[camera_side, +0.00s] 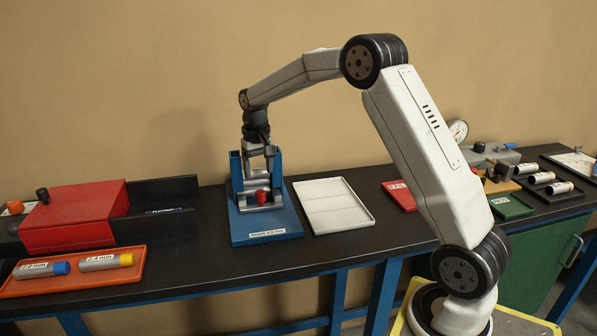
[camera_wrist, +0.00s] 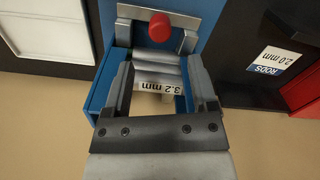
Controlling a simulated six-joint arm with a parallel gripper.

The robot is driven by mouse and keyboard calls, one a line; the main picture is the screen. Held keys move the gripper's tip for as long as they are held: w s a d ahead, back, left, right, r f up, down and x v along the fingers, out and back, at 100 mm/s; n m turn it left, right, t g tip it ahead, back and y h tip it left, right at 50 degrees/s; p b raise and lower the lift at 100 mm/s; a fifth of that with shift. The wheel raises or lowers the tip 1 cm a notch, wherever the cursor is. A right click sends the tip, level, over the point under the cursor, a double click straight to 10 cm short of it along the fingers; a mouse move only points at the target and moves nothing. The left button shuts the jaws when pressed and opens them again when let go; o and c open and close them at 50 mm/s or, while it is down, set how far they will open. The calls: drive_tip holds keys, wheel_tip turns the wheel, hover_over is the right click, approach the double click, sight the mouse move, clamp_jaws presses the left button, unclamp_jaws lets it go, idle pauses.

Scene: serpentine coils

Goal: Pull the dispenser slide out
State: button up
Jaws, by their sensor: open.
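The blue dispenser (camera_side: 235,180) stands upright on a blue base plate with a white label, on the black bench. Its metal slide (camera_wrist: 188,18) carries a red knob (camera_side: 262,197) at the front; the knob also shows in the wrist view (camera_wrist: 160,27). My gripper (camera_side: 260,168) is over the dispenser, above and behind the knob in the side view. In the wrist view my gripper (camera_wrist: 160,64) is open, its two fingers either side of grey metal surfaces and a "3.2 mm" label. The knob is beyond the fingertips, with nothing gripped. The slide's inner part is hidden.
A white tray (camera_side: 352,222) lies close to the right of the dispenser. A red box (camera_side: 75,210) with black rails and an orange tray (camera_side: 110,282) of labelled cylinders are at left. More trays and a dial gauge (camera_side: 458,130) are at right.

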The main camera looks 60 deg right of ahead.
sight(260, 191)
drive_tip(key=shift+f, duration=3.8)
clamp_jaws()
